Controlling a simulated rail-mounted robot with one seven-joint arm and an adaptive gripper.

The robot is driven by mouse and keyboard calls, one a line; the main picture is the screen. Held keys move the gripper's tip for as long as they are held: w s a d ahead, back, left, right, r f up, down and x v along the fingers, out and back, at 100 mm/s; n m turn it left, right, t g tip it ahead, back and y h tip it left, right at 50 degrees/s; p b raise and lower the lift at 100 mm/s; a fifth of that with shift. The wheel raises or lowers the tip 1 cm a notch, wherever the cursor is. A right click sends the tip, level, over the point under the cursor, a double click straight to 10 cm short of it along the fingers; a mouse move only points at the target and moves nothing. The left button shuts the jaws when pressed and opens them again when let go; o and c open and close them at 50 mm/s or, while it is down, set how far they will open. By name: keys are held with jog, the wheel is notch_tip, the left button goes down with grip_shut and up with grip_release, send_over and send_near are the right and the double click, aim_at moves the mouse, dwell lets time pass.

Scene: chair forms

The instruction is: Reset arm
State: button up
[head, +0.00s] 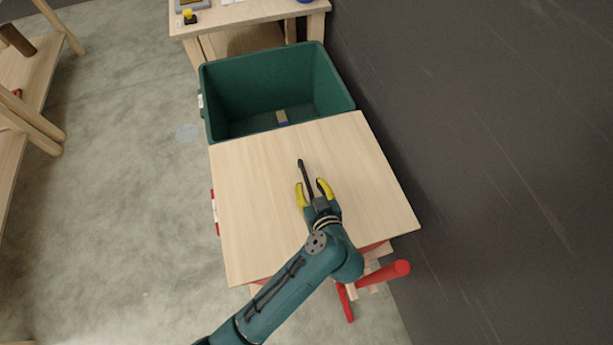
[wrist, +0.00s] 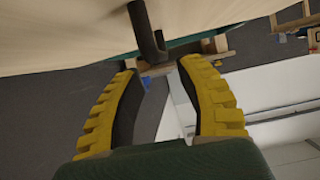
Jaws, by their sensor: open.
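My gripper (head: 313,185) is over the light wooden tabletop (head: 260,210) in the head view, with its two yellow-backed fingers spread apart. A dark, thin, rod-like thing (head: 303,172) shows by the left finger and reaches past the fingertips. In the wrist view the gripper (wrist: 158,68) is open, with nothing held between its fingers. A dark hooked thing (wrist: 148,35) stands just beyond the fingertips there, against the pale wooden surface (wrist: 60,30). I cannot tell whether the fingers touch it.
A deep green crate (head: 225,95) stands against the tabletop's far edge, with a small wood-and-blue piece (head: 282,118) inside. Behind it is a wooden table (head: 245,14). Red and wooden parts (head: 385,273) stick out at the near right.

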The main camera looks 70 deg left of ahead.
jog(key=v, duration=0.7)
jog(key=shift+d, duration=0.1)
jog(key=shift+r, duration=0.1)
